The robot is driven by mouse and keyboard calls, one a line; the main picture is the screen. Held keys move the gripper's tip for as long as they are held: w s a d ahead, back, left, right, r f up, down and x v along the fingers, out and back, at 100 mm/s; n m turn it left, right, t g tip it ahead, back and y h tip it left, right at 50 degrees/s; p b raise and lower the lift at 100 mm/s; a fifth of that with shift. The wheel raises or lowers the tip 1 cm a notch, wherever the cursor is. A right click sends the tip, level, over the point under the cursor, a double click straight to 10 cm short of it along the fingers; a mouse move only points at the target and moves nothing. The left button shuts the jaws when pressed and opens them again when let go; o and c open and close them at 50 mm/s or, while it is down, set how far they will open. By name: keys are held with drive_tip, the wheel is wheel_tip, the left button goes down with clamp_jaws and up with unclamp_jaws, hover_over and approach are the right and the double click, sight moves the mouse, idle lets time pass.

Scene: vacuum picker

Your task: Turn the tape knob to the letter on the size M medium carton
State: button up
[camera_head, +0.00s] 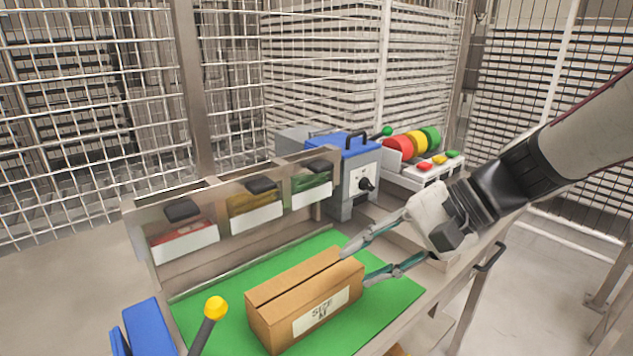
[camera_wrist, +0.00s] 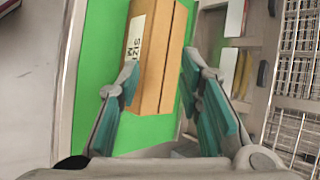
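A brown carton (camera_head: 305,297) labelled "SIZE M" lies on the green mat (camera_head: 398,296); it also shows in the wrist view (camera_wrist: 158,55). My gripper (camera_head: 356,267) is open, its fingers spread at the carton's right end in the head view. In the wrist view the carton's near end reaches between the open fingers, and I cannot tell whether they touch it. The black tape knob (camera_head: 366,184) is on the grey front of a blue-topped machine (camera_head: 346,150) behind the mat. The letters around the knob are too small to read.
Three bins with red, yellow and green contents (camera_head: 254,201) stand along the back. Red, yellow and green rolls (camera_head: 416,141) and coloured buttons (camera_head: 439,160) are right of the machine. A yellow-tipped stick (camera_head: 215,308) and blue object (camera_head: 149,327) stand front left.

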drive_tip(key=w+d+f+m+t+y, duration=0.1)
drive_tip(key=w+d+m+t+y, duration=0.3)
drive_tip(key=w, duration=0.7)
drive_tip(key=m+t+h, duration=0.3)
drive_tip(key=m+t, duration=0.5)
drive_tip(key=m, duration=0.1)
approach(370, 186)
drive_tip(key=v, duration=0.5)
drive_tip(key=shift+s+a+f, duration=0.1)
drive_tip(key=shift+s+f, duration=0.05)
drive_tip(key=shift+f, duration=0.05)
drive_tip(key=shift+w, duration=0.3)
drive_tip(key=x, duration=1.3)
drive_tip(key=shift+w+r, duration=0.1)
drive_tip(key=shift+r, duration=0.1)
clamp_jaws()
